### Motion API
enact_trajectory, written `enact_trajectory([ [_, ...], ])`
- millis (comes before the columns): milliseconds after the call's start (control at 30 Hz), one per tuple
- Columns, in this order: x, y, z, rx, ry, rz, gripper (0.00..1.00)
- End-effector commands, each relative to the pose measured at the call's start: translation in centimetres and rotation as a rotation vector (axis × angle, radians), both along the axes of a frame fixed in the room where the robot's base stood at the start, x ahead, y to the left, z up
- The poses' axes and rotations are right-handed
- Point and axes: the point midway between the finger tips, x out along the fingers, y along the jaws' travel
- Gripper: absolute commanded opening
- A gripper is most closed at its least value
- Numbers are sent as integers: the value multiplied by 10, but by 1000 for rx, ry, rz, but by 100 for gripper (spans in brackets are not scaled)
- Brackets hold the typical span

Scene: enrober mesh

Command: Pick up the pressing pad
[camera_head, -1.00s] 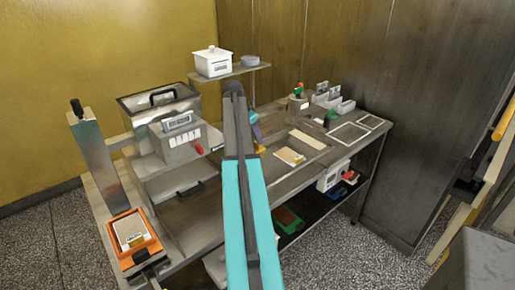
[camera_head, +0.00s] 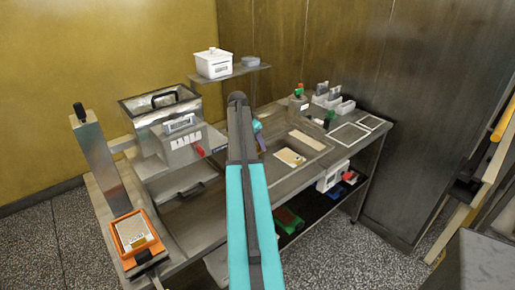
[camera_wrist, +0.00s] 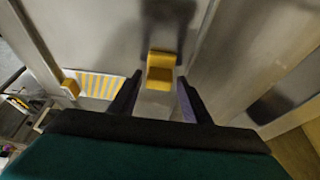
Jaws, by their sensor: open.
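A small yellow block, which looks like the pressing pad's grip (camera_wrist: 160,72), stands in the wrist view above a steel surface. A pale piece shows just below it. My gripper (camera_wrist: 160,80) is open, with one dark finger on each side of the block's near end. The fingertips look apart from it, and I cannot tell the height gap. In the head view my arm hides the yellow block, and only part of my gripper (camera_head: 260,138) shows beside the arm, over the bench.
A yellow-striped panel (camera_wrist: 101,85) with a small yellow block (camera_wrist: 70,88) lies left in the wrist view. In the head view, a steel machine with a red lever (camera_head: 182,138) stands left of my arm. A raised shelf (camera_head: 238,73) holds a white box (camera_head: 213,63).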

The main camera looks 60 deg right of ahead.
Motion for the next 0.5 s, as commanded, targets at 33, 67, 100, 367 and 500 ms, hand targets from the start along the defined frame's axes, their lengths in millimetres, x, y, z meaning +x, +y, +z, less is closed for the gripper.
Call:
enact_trajectory([
  [33, -1, -2, -4, 1, 1, 0, 44],
  [67, -1, -3, -6, 1, 1, 0, 44],
  [100, -2, -3, -8, 1, 0, -1, 44],
  [367, -2, -5, -12, 0, 0, -1, 44],
  [500, -2, -5, -12, 0, -1, -2, 44],
])
